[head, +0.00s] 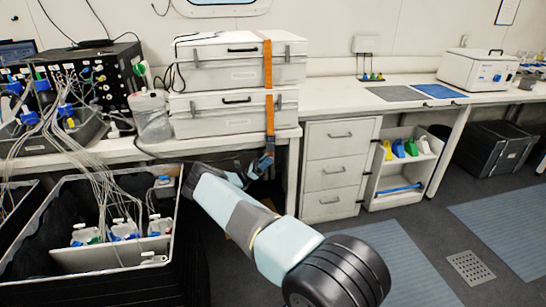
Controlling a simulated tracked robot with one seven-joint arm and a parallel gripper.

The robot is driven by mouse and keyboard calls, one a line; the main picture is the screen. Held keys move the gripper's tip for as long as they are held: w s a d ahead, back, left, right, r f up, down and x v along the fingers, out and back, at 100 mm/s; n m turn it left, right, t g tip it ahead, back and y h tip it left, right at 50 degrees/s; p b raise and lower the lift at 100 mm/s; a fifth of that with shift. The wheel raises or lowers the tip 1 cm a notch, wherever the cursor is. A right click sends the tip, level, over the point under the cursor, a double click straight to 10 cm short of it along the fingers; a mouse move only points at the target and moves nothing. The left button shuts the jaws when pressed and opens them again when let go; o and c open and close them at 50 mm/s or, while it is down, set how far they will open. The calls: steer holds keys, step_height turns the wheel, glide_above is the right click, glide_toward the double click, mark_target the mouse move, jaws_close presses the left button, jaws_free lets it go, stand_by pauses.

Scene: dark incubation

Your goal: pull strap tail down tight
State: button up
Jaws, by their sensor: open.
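An orange strap (268,70) runs over two stacked pale cases, the upper case (215,74) and the lower case (205,115), on the bench. It hangs down their front right and past the bench edge. Its low end (270,142) meets a small blue and dark part just below the edge. My arm reaches from the lower right up and left, then bends back toward this spot. My gripper (256,167) is small, dark and open, beside or at the strap's low end. I cannot tell whether it touches the strap.
An open black bin (172,250) with tubes and bottles stands at the left. A white drawer unit (335,170) stands right of the strap, beside shelves. A clear jug (152,118) sits left of the cases. Floor at the right is mostly clear.

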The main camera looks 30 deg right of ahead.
steer(key=shift+x, duration=1.55)
steer(key=shift+c, duration=0.3)
jaws_close()
